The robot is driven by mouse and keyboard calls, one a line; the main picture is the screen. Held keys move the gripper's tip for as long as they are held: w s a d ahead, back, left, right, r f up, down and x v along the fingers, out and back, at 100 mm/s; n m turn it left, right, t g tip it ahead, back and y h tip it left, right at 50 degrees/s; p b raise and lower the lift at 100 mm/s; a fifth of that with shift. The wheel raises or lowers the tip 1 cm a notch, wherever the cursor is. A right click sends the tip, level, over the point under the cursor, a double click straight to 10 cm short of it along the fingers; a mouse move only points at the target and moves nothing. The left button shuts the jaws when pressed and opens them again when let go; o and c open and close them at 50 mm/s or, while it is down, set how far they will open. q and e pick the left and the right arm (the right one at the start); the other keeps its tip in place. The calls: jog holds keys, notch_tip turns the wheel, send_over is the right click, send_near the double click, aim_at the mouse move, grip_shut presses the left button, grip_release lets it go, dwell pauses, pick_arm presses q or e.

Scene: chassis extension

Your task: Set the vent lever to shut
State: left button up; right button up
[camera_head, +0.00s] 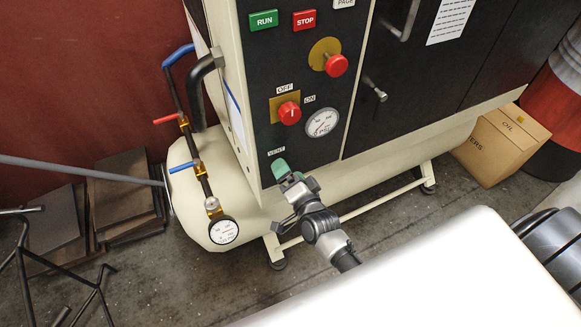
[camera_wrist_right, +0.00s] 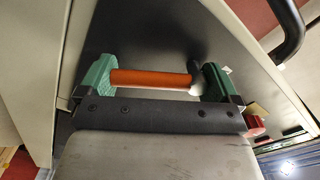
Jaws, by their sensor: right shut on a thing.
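The vent lever (camera_wrist_right: 150,77) shows in the right wrist view as an orange-red handle with a grey end at its right, in front of the dark panel. My right gripper (camera_wrist_right: 158,80) has its green fingertips at either end of the handle and is shut on it. In the head view my right gripper (camera_head: 285,174) is at the low left corner of the dark cabinet panel (camera_head: 345,185), just below the VENT label (camera_head: 276,152). The gripper hides the lever there, so its setting cannot be told. My left gripper is not in view.
Above are a red OFF/ON knob (camera_head: 289,113), a round gauge (camera_head: 322,122), a red button (camera_head: 337,65) and a small latch (camera_head: 375,89). A cream tank (camera_head: 205,190) with valves and a gauge (camera_head: 223,230) stands left. A cardboard box (camera_head: 502,145) stands right.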

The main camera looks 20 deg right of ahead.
jog(key=m, duration=0.1)
jog(key=a+m, duration=0.1)
jog(key=m, duration=0.1)
jog(key=shift+f, duration=0.3)
jog(key=shift+a+m+b, duration=0.2)
jog(key=shift+m, duration=0.5)
jog(key=shift+a+m+b, duration=0.15)
jog(key=shift+a+m, duration=0.05)
jog(key=shift+m, duration=0.5)
jog(key=o, duration=0.9)
jog(key=shift+s, duration=0.1)
jog(key=s, duration=1)
jog(key=shift+s+d+b, duration=0.1)
jog(key=shift+s+b, duration=0.25)
jog(key=shift+b, duration=0.05)
